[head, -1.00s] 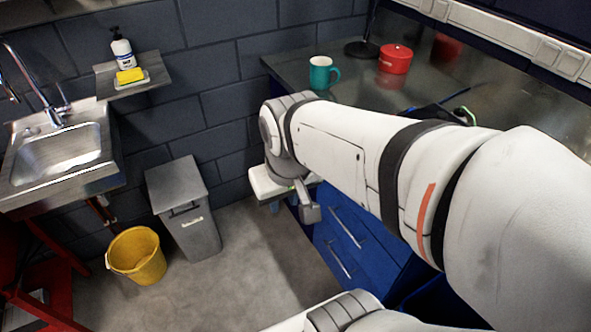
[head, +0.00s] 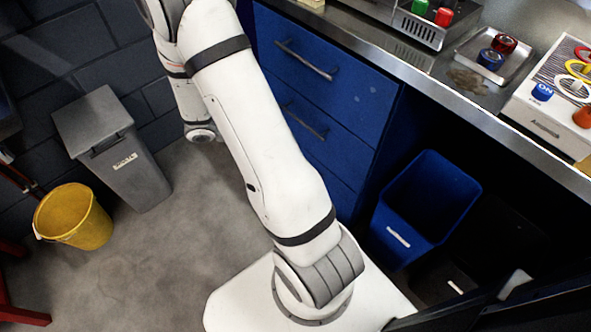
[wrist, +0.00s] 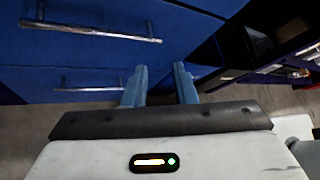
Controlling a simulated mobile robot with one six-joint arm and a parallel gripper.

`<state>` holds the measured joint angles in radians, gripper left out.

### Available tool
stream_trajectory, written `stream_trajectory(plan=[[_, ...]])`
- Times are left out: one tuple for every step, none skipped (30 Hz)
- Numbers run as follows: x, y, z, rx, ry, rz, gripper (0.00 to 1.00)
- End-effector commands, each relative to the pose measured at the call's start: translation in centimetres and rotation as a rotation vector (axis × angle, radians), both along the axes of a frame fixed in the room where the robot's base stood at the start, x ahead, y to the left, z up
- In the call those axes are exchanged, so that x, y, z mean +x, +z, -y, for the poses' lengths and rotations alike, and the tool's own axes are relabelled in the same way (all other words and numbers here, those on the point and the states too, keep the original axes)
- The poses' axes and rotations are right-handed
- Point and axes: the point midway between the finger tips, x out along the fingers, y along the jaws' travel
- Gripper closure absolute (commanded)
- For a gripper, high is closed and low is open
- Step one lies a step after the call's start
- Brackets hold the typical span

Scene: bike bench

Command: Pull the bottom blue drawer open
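The blue drawer unit stands right of my arm in the head view. Its upper drawer handle (head: 306,60) and middle drawer handle (head: 305,122) show, and the bottom drawer (head: 340,192) shows partly, its handle hidden behind my arm. The visible drawer fronts look closed. In the wrist view two bar handles show; the lower handle (wrist: 88,88), apparently on the bottom drawer, ends close to my left finger. My gripper (wrist: 160,84) has its two blue fingers apart with nothing between them. I cannot tell whether the left finger touches the handle. My fingers are hidden in the head view.
A blue bin (head: 428,200) stands under the bench, right of the drawers. A grey lidded bin (head: 125,160) and a yellow bucket (head: 72,215) stand at left. The floor (head: 160,255) between them and my base is clear.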

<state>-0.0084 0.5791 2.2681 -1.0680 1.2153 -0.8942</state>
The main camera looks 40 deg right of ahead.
Motion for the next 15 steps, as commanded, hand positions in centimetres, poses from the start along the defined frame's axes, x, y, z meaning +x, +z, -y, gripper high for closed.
stream_trajectory(plan=[[0.5, -4.5, 0.6, -0.015, 0.074, -0.104, 0.75], [0.9, -6.1, 0.9, -0.025, 0.120, -0.165, 0.75], [1.4, -8.3, 1.4, -0.036, 0.183, -0.245, 0.75], [1.8, -10.0, 1.6, -0.044, 0.230, -0.305, 0.75], [2.1, -11.7, 1.9, -0.052, 0.276, -0.366, 0.75], [2.5, -14.0, 2.2, -0.061, 0.336, -0.445, 0.75], [2.9, -15.7, 2.4, -0.069, 0.380, -0.503, 0.75], [3.1, -17.3, 2.6, -0.075, 0.423, -0.557, 0.75], [3.4, -19.4, 2.7, -0.083, 0.475, -0.628, 0.75], [3.6, -20.8, 2.8, -0.090, 0.511, -0.676, 0.75], [3.8, -22.2, 2.9, -0.095, 0.546, -0.720, 0.75], [4.0, -23.8, 2.9, -0.101, 0.589, -0.774, 0.75], [4.1, -24.9, 3.0, -0.106, 0.617, -0.811, 0.75], [4.2, -25.9, 3.0, -0.110, 0.642, -0.842, 0.75], [4.3, -26.9, 3.0, -0.114, 0.670, -0.877, 0.75]])
